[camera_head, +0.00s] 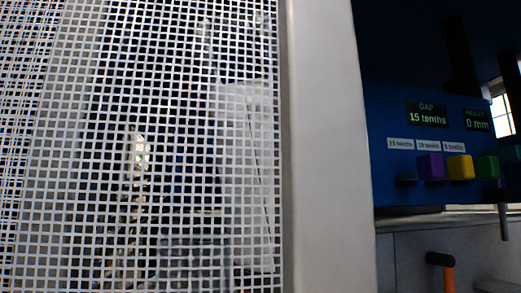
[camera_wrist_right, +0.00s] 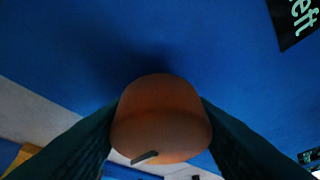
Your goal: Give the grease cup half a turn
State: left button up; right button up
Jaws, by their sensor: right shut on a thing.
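The grease cup, a round orange-brown cap (camera_wrist_right: 162,105), fills the middle of the right wrist view, with a small grey bar mark near its lower edge. My right gripper (camera_wrist_right: 160,128) has one dark finger on each side of the cap and is shut on it. The cap stands against a blue panel (camera_wrist_right: 190,35). In the head view I cannot make out the cup or my right gripper. My left gripper is in neither view.
A white wire mesh (camera_head: 150,120) with a pale upright post (camera_head: 325,150) blocks much of the head view. To its right, a blue machine (camera_head: 385,105) has a display (camera_head: 428,115) reading "GAP 15 tenths", above purple (camera_head: 429,166), yellow (camera_head: 460,167) and green (camera_head: 487,167) blocks.

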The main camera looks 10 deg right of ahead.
jog(key=shift+f, duration=0.1)
jog(key=o, duration=1)
jog(key=r+p, duration=0.1)
jog(key=r, duration=0.3)
jog(key=r+p, duration=0.2)
jog(key=r, duration=0.3)
jog(key=shift+d+r, duration=0.2)
jog(key=shift+r, duration=0.05)
jog(key=shift+d+r, duration=0.1)
jog(key=shift+r, duration=0.15)
jog(key=shift+w+a, duration=0.1)
jog(key=shift+a, duration=0.25)
